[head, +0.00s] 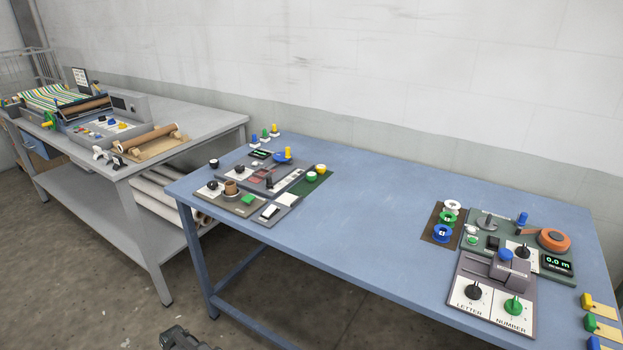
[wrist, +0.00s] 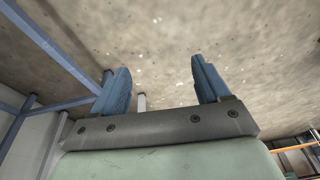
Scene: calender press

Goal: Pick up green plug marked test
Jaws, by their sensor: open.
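The word "test" cannot be read on anything here, so I cannot tell for certain which green piece is the plug. A green piece on a yellow tag (head: 590,322) lies at the right edge, between a yellow and a blue one. My gripper (wrist: 163,82) is open and empty in the wrist view, its two blue fingers apart over bare floor, away from the tabletop.
The blue table (head: 375,225) has clear room in its middle. A left control panel (head: 235,205) carries knobs and a green block (head: 248,200). A right panel (head: 493,290) has letter and number dials. A grey bench (head: 195,120) with a roller machine stands at the left.

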